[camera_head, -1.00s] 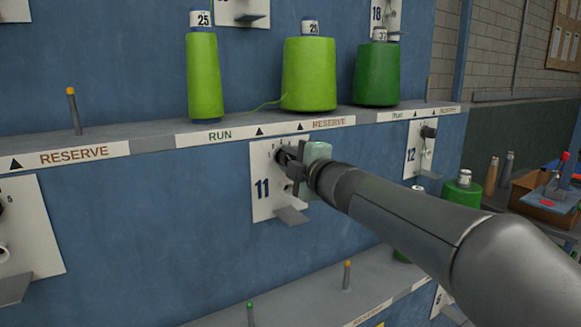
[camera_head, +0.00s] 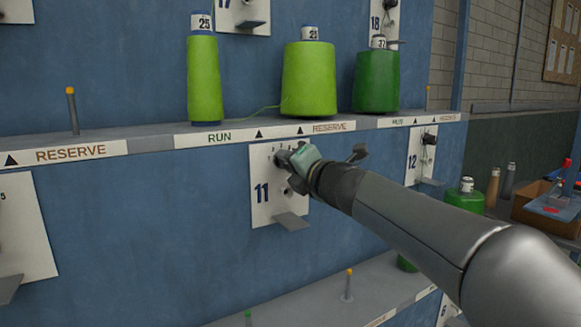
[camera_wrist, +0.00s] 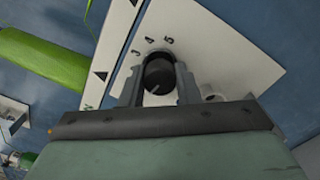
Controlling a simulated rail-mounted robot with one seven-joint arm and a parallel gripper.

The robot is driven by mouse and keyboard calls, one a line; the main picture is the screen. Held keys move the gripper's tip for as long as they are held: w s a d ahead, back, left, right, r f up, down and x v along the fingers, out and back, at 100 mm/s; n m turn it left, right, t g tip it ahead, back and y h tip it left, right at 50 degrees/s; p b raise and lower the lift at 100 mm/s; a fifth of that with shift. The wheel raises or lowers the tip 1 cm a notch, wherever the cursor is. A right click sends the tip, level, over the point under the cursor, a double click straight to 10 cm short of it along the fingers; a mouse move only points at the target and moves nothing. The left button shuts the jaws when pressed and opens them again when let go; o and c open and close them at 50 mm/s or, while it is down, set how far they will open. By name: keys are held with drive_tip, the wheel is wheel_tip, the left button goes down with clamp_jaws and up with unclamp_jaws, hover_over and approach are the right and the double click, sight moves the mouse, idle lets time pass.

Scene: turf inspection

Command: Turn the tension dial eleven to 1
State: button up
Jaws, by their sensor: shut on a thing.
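The dial eleven plate (camera_head: 262,205) is white, with a blue "11", on the blue wall below the shelf. A short light line shows on the knob's face. The numbers 3, 4 and 5 (camera_wrist: 150,42) are readable on the plate beyond the knob; the lower numbers are hidden or unclear.
A small grey ledge (camera_head: 291,221) juts from the plate's foot. The shelf (camera_head: 150,138) above carries two light green cones (camera_head: 204,80) and a dark green cone (camera_head: 376,82). The dial twelve plate (camera_head: 418,158) is to the right, and a lower shelf (camera_head: 320,298) runs below.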

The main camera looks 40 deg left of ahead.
idle(0.5)
drive_tip(key=o, duration=1)
drive_tip(key=shift+d, duration=0.1)
drive_tip(key=b+v, duration=0.1)
drive_tip(key=v, duration=1.6)
drive_tip(key=shift+s+b, duration=0.15)
drive_tip(key=shift+b, duration=0.15)
